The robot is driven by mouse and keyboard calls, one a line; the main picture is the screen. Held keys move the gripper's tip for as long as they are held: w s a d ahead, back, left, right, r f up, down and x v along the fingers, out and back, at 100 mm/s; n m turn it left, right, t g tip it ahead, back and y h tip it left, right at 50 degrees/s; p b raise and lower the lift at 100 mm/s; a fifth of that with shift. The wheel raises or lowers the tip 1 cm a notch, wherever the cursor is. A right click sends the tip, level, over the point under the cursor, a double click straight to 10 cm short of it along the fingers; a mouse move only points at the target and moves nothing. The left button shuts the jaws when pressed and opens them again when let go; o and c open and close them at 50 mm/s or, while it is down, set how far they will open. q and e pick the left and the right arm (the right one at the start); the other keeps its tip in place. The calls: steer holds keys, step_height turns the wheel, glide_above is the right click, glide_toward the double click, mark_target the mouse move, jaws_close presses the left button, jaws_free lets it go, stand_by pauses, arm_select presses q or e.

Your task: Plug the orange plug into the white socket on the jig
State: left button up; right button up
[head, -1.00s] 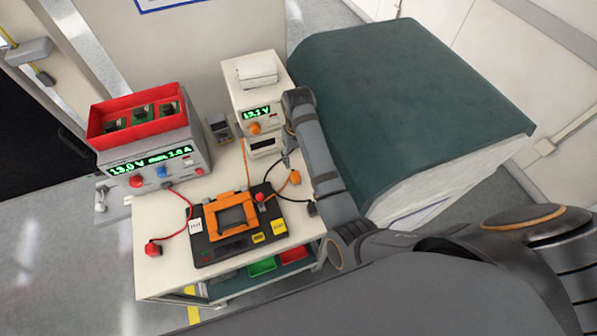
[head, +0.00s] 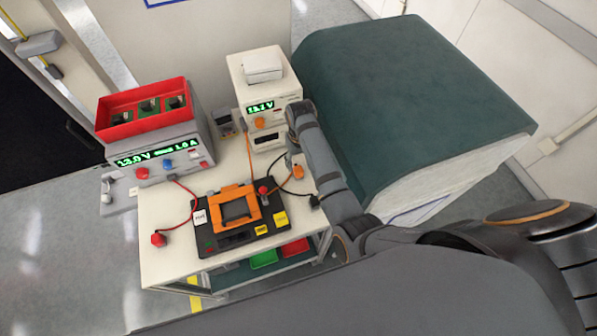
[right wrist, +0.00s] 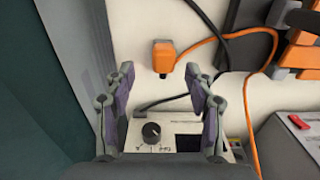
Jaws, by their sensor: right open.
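The orange plug (head: 297,172) lies on the white trolley top to the right of the jig; it also shows in the right wrist view (right wrist: 163,58) with its orange cable. The jig (head: 272,238) is a dark base with an orange frame, a red knob and white and yellow labels. I cannot make out the white socket on it. My right gripper is open and empty in the right wrist view (right wrist: 160,82), with the plug just beyond and between its fingertips. In the head view my arm mostly hides it. My left gripper is not in view.
A power supply (head: 160,152) with a red bin (head: 143,90) stands at the left, a white meter unit (head: 250,84) behind the jig. A red plug (head: 158,240) and black cable lie on the top. A green-covered block (head: 415,100) stands close right of my arm.

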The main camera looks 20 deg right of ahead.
mark_target(299, 169)
steer(key=shift+f, duration=0.15)
steer(key=f, duration=0.1)
steer(key=f+p, duration=0.1)
steer(key=f, duration=0.1)
steer(key=f+p, duration=0.1)
steer(key=f, duration=0.1)
steer(key=shift+w+a, duration=0.1)
steer(key=shift+a, duration=0.15)
jaws_close()
steer(key=shift+r, duration=0.1)
